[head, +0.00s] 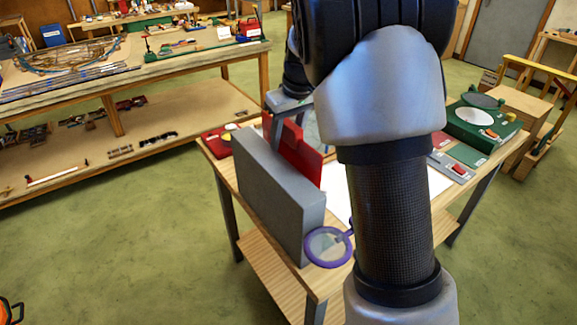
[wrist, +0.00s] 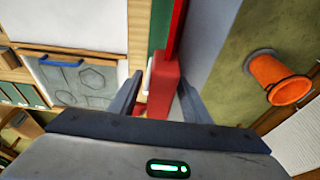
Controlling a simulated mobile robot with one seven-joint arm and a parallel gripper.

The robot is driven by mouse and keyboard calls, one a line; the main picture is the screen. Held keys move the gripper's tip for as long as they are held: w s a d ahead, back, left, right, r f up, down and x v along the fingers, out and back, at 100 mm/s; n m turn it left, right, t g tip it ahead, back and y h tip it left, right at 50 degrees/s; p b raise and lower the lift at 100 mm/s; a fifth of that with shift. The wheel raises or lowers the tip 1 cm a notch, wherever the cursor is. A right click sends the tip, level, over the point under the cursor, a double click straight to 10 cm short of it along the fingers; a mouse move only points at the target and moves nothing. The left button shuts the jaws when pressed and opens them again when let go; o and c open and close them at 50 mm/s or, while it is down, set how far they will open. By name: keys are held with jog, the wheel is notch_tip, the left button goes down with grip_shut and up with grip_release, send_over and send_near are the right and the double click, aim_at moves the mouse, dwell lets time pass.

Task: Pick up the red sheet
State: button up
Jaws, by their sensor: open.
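The red sheet (head: 303,158) stands upright beside a tall grey slab (head: 262,190) on the wooden table, left of my arm in the head view. In the wrist view the red sheet (wrist: 164,88) runs between my fingers, with its narrow edge toward the camera. My gripper (wrist: 159,80) is open, one finger on each side of the sheet. A gap shows at the left finger; I cannot tell whether the right finger touches the sheet. In the head view my gripper (head: 287,110) is at the sheet's upper edge, partly hidden behind my arm.
The grey slab is close to the sheet on its left. A purple-rimmed magnifier (head: 329,247) is at the table's near edge. A green case (head: 480,125) and small trays sit at the right. A long workbench (head: 160,68) stands behind, with open floor between.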

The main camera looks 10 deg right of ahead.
jog(key=shift+f, duration=0.3)
grip_shut()
jog(key=shift+w+r, duration=0.2)
